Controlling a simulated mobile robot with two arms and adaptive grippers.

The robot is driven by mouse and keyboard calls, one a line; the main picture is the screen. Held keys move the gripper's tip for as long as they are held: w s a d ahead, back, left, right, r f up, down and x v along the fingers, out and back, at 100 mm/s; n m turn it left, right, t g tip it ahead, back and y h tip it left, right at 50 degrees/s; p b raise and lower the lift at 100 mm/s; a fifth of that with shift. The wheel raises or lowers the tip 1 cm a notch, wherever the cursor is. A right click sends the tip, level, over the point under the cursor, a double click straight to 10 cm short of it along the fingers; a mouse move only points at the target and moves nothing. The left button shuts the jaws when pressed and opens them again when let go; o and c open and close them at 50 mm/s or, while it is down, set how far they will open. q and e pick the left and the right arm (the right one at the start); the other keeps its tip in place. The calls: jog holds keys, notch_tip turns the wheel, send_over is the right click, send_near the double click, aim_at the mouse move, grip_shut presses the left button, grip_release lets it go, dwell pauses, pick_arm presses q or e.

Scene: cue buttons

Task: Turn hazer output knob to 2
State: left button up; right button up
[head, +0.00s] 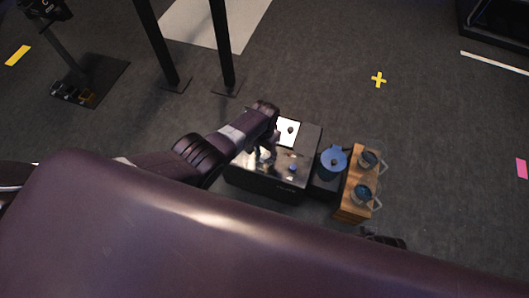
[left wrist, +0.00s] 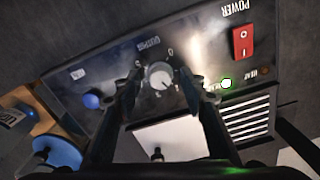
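The hazer is a dark box (head: 265,183) on the floor in the head view. In the left wrist view its panel (left wrist: 120,62) appears upside down, with a round pale output knob (left wrist: 160,75) and a scale around it. A 0 shows up and right of the knob; the other marks are hard to read. My left gripper (head: 266,157) is over the panel. In the left wrist view its fingertips (left wrist: 158,80) stand on either side of the knob, apparently with small gaps. My right gripper (head: 385,239) is mostly hidden behind my body.
A blue-topped container (head: 333,160) and a wooden crate (head: 352,196) with jugs stand right of the hazer. Black stands (head: 160,45) are behind; open floor lies right.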

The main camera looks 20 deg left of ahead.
aim_at(264, 156)
pick_arm(q)
notch_tip(264, 156, up, 12)
dwell(0.9)
jog(key=shift+s+f, duration=0.1)
dwell(0.4)
